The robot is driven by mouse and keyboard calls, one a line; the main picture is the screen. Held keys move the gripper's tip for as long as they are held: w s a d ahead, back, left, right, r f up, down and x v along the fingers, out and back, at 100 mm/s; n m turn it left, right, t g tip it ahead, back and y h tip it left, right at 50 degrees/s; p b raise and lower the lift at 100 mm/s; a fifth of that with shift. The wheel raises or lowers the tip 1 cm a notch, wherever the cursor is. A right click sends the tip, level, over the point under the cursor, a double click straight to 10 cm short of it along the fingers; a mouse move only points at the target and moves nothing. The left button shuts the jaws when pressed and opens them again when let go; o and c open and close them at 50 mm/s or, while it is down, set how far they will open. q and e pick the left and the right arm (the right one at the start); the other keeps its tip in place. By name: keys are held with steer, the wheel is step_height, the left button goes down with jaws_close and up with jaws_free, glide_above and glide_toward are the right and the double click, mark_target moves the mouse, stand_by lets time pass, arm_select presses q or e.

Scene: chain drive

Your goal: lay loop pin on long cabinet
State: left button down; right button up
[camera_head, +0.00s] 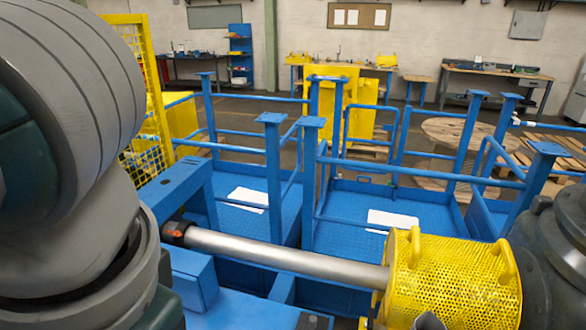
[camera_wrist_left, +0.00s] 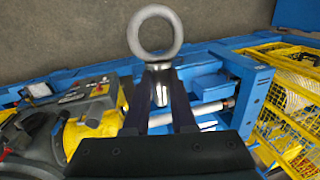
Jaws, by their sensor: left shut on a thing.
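The loop pin (camera_wrist_left: 158,57) is a grey metal ring on a short shank. My left gripper (camera_wrist_left: 160,88) is shut on the shank in the left wrist view, with the ring sticking out beyond the dark fingertips. Bare floor shows behind the ring. The head view shows neither the pin nor my left gripper; my left arm fills its left side. I cannot make out a long cabinet for certain in either view. My right gripper is in neither view.
A steel shaft (camera_head: 290,259) runs to a yellow perforated drum guard (camera_head: 455,285). Blue railings (camera_head: 420,172) stand around blue platforms behind it. A yellow mesh cage (camera_wrist_left: 290,105) stands at the right of the wrist view. Workbenches (camera_head: 495,75) line the far wall.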

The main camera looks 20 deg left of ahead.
arm_select(q)
steer(key=r, duration=0.1)
steer(key=r+p, duration=0.1)
steer(key=r, duration=0.1)
steer(key=shift+s+a+r+n, duration=0.15)
steer(key=shift+s+a+n, duration=0.1)
steer(key=shift+s+n, duration=0.05)
steer(key=shift+w+r, duration=0.1)
steer(key=shift+r, duration=0.15)
steer(key=w+r, duration=0.3)
steer(key=r, duration=1.1)
steer(key=shift+w+r, duration=0.15)
steer(key=shift+w, duration=0.15)
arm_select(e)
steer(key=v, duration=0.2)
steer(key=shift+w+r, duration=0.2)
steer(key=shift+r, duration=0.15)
